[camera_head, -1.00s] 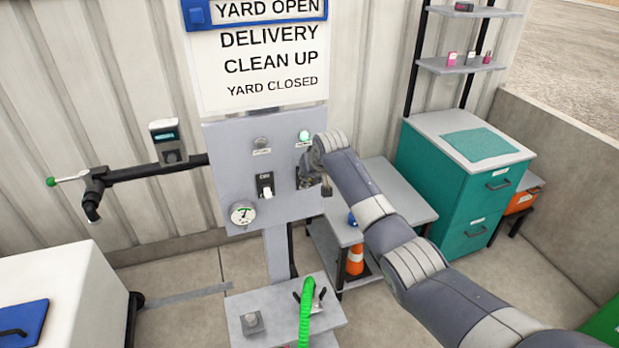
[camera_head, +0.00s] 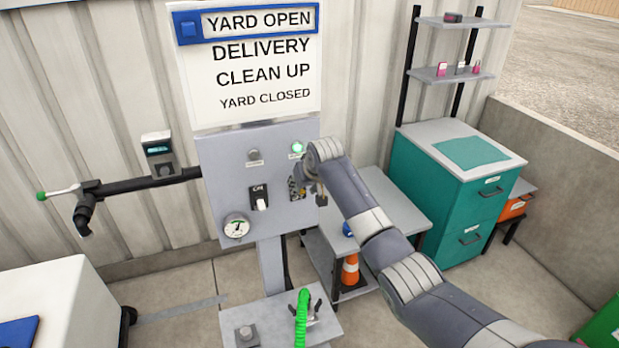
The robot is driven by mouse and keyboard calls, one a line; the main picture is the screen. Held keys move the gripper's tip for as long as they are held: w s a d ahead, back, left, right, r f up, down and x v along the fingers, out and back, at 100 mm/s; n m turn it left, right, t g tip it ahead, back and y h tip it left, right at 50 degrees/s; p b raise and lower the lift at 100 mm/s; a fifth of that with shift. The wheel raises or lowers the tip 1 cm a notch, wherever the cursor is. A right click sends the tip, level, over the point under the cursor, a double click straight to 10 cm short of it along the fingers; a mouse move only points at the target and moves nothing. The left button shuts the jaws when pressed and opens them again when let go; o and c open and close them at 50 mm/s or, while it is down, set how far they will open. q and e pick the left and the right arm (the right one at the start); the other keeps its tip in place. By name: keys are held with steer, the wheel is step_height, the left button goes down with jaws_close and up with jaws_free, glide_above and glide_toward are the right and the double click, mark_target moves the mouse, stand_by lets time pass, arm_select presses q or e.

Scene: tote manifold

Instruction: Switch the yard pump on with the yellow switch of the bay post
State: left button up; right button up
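The grey bay post panel (camera_head: 225,160) stands at the centre against the wall. At its right, a yellow-and-black patch (camera_head: 296,190) shows, likely the yellow switch, mostly hidden behind my gripper; its position cannot be told. Above it a round lamp (camera_head: 297,147) glows green. To its left are a black-plated white switch (camera_head: 260,198), a grey unlit lamp (camera_head: 253,154) and a round gauge (camera_head: 237,226). My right gripper (camera_head: 317,198) is just in front of the panel's right edge, beside the patch. Its fingers are too small and hidden to read; contact is unclear. My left gripper is not in view.
A sign board (camera_head: 250,75) is above the panel. A black pipe (camera_head: 140,182) with a green-tipped lever runs left. A ledge (camera_head: 262,312) with a green hose (camera_head: 302,320) is below.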

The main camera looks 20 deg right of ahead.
steer(key=v, duration=1)
steer(key=s+f+g+b, duration=0.1)
steer(key=s+f+b, duration=0.15)
steer(key=f, duration=1.25)
steer(key=s+f+g+b, duration=0.1)
steer(key=s+f+b, duration=0.15)
steer(key=f, duration=1.25)
steer(key=s+d+f+g+b, duration=0.1)
steer(key=s+f+b, duration=0.1)
steer(key=s+f, duration=0.7)
steer(key=s+f+b, duration=0.1)
steer(key=s+f, duration=0.3)
steer(key=f, duration=0.9)
steer(key=s+f+n+g+b, duration=0.1)
steer(key=s+f+g+b, duration=0.15)
steer(key=s+f, duration=1.55)
steer(key=s+f+b, duration=0.2)
steer(key=s+f, duration=0.2)
steer(key=s, duration=0.9)
steer(key=s+f+n+b, duration=0.1)
steer(key=s+f, duration=0.3)
steer(key=s, duration=1)
steer(key=shift+f+g+b, duration=0.2)
steer(key=shift+g+b, duration=0.2)
steer(key=shift+g, duration=0.05)
steer(key=shift+s+a, duration=0.1)
steer(key=shift+a, duration=0.05)
